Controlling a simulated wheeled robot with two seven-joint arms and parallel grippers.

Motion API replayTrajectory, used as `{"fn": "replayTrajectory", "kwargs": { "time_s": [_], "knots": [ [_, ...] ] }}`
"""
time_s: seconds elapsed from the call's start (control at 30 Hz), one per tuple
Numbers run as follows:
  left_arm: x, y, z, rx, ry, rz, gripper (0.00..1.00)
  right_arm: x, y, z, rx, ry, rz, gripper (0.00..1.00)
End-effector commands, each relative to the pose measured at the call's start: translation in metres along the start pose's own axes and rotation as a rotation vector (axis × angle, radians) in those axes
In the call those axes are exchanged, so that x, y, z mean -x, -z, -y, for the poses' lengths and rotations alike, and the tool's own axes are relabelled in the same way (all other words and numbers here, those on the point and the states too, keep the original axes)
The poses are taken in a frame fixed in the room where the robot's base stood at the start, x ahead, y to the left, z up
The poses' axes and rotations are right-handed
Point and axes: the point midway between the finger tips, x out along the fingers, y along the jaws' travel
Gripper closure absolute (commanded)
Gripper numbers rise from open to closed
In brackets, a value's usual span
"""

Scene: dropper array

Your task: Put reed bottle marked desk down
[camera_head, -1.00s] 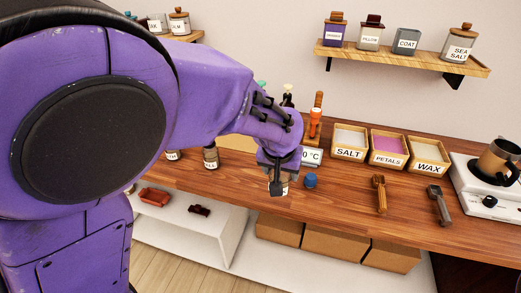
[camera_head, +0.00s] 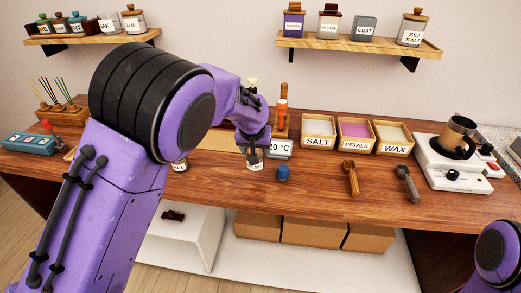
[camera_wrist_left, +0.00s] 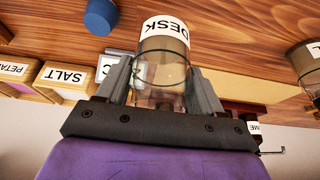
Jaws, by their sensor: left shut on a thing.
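The reed bottle marked DESK (camera_wrist_left: 162,62) is clear glass with a white label and sits between the two grey fingers of my left gripper (camera_wrist_left: 160,85). In the head view only a small part of the bottle (camera_head: 256,164) shows below my left gripper (camera_head: 255,150), over the front half of the wooden table. My left gripper is shut on it. I cannot tell whether its base touches the wood. Only a purple part of my right arm shows at the lower right; its gripper is out of view.
A blue cap (camera_head: 283,173) stands just right of the bottle. Another labelled bottle (camera_head: 180,165) is to the left. Boxes marked SALT (camera_head: 318,143), PETALS (camera_head: 355,146) and WAX (camera_head: 394,149) are behind right. Two wooden tools, a light one (camera_head: 350,180) and a dark one (camera_head: 407,184), lie farther right.

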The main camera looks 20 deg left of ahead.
Motion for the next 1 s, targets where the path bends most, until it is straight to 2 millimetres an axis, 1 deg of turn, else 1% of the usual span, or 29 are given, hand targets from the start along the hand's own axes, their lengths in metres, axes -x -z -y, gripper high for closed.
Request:
{"fn": "replayTrajectory", "kwargs": {
  "time_s": [0.17, 0.3, 0.37, 0.73, 0.77, 0.8, 0.83, 1.0],
  "knots": [
    [-0.02, 0.007, 0.002, 0.001, 0.001, 0.001, 0.72, 0.006, 0.003, -0.001, 0.0, 0.0, 0.0, 0.29],
    [-0.039, -0.001, 0.002, 0.0, 0.001, 0.002, 0.72, 0.018, 0.007, -0.002, 0.0, 0.0, 0.0, 0.29],
    [-0.046, -0.004, 0.002, 0.001, 0.001, 0.001, 0.72, 0.019, 0.008, -0.002, 0.0, 0.0, 0.0, 0.29],
    [-0.052, -0.006, 0.002, 0.001, 0.0, -0.001, 0.72, 0.017, 0.007, -0.002, 0.0, 0.0, 0.0, 0.29],
    [-0.052, -0.006, 0.002, 0.0, 0.0, -0.001, 0.24, 0.017, 0.007, -0.002, 0.0, 0.0, 0.0, 0.29],
    [-0.052, -0.006, 0.002, 0.0, 0.0, -0.001, 0.11, 0.017, 0.007, -0.002, 0.0, 0.0, 0.0, 0.29],
    [-0.052, -0.006, 0.002, 0.001, 0.0, -0.001, 0.08, 0.017, 0.007, -0.002, 0.0, 0.0, 0.0, 0.29],
    [-0.052, -0.006, 0.002, 0.001, 0.0, -0.001, 0.08, 0.017, 0.007, -0.002, 0.0, 0.0, 0.0, 0.29]
  ]
}}
